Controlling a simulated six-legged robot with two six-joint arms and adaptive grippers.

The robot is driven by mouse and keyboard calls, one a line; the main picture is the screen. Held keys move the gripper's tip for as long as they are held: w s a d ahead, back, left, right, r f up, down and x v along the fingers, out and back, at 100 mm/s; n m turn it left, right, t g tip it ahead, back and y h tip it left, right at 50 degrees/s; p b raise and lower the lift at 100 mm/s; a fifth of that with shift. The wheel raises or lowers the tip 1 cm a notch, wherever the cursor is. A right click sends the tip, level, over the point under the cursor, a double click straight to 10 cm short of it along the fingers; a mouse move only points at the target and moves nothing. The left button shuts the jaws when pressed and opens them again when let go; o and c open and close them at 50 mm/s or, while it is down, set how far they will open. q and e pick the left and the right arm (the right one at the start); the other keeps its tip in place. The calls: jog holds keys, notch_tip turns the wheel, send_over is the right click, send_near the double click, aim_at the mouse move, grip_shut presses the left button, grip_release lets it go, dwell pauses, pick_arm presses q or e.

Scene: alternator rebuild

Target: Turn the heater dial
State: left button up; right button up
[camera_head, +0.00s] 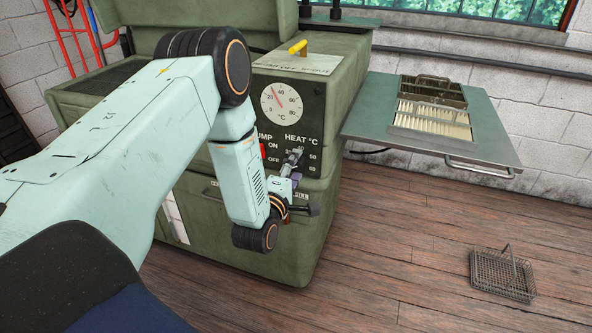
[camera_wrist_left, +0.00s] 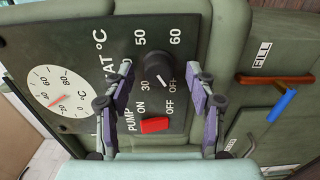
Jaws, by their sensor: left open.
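The heater dial (camera_wrist_left: 157,69) is a round black knob on the dark control panel, ringed by the marks OFF, 30, 50 and 60 in the left wrist view; its exact setting is unclear. My left gripper (camera_wrist_left: 160,71) is open, with one finger on each side of the dial and visible space between each finger and the knob. I cannot tell how far the fingertips stand from the panel. In the head view my left gripper (camera_head: 294,158) is in front of the HEAT °C scale and mostly hides the dial. My right gripper is not in view.
A red pump switch (camera_wrist_left: 154,125) sits close beside the dial. A round temperature gauge (camera_head: 281,103) is above it. A blue-gripped lever (camera_wrist_left: 283,105) is near the FILL label. A side table (camera_head: 490,135) bears a metal basket; a wire basket (camera_head: 503,275) stands on the floor.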

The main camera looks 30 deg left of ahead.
pick_arm(q)
jog(key=shift+w+d+r, duration=0.1)
jog(key=shift+d+r, duration=0.05)
jog(key=shift+c, duration=0.2)
jog(key=c, duration=1.1)
jog(key=shift+m, duration=0.3)
